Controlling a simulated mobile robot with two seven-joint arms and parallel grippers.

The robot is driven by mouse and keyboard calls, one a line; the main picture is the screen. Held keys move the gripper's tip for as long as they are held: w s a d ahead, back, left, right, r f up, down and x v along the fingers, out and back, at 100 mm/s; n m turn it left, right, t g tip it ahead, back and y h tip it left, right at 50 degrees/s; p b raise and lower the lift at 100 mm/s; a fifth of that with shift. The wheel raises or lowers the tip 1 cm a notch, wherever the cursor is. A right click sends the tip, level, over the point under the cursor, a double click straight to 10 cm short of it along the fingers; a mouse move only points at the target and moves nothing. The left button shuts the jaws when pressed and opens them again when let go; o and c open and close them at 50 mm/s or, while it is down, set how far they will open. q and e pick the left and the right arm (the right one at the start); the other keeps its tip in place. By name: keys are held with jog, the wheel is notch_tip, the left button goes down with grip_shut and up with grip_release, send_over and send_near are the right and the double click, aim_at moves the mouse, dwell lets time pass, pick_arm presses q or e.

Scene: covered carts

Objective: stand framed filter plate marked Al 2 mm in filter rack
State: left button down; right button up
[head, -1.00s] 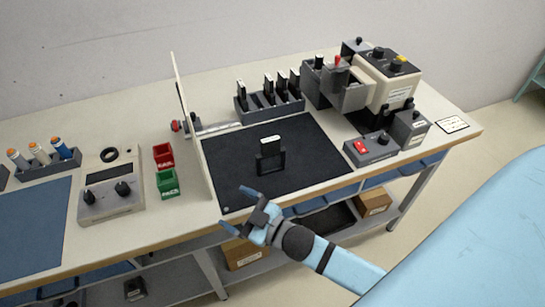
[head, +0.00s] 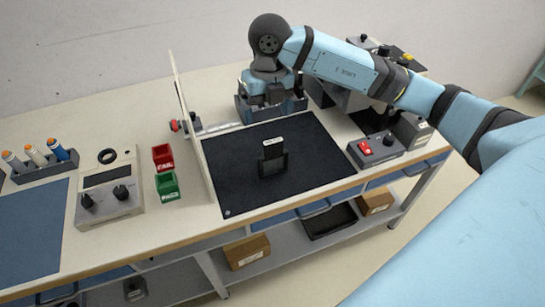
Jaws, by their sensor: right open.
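The filter rack (head: 246,116) is a dark slotted rack at the back of the bench, behind the black mat. Earlier it showed several dark framed plates; now my right gripper and forearm hide most of it. My right gripper (head: 266,97) is open and points down at the rack; whether its fingers touch a plate is hidden. A dark framed plate with a white top label (head: 273,141) stands upright in a small black holder (head: 272,164) on the mat. Its marking is too small to read. My left gripper is not in view.
The black mat (head: 310,180) is clear around the holder. A thin upright panel (head: 197,140) stands along its left edge. Red (head: 162,157) and green (head: 167,186) bins and a meter box (head: 109,195) stand left. A red-switch box (head: 375,150) stands right.

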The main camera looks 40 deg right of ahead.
aim_at(273, 141)
jog(key=shift+h, duration=0.4)
jog(key=f, duration=0.2)
jog(key=d+f, duration=0.1)
jog(key=f, duration=0.2)
jog(key=f+p, duration=0.1)
jog(key=f, duration=0.1)
jog(key=shift+w+d+f, duration=0.15)
jog(key=shift+d+f, duration=0.05)
jog(key=shift+f, duration=0.15)
jog(key=shift+m, duration=0.3)
jog(key=f, duration=0.2)
jog(key=f+p, duration=0.1)
jog(key=f, duration=0.1)
jog(key=shift+s+d, duration=0.15)
jog(key=shift+s, duration=0.05)
jog(key=shift+f, duration=0.65)
jog(key=c, duration=1.4)
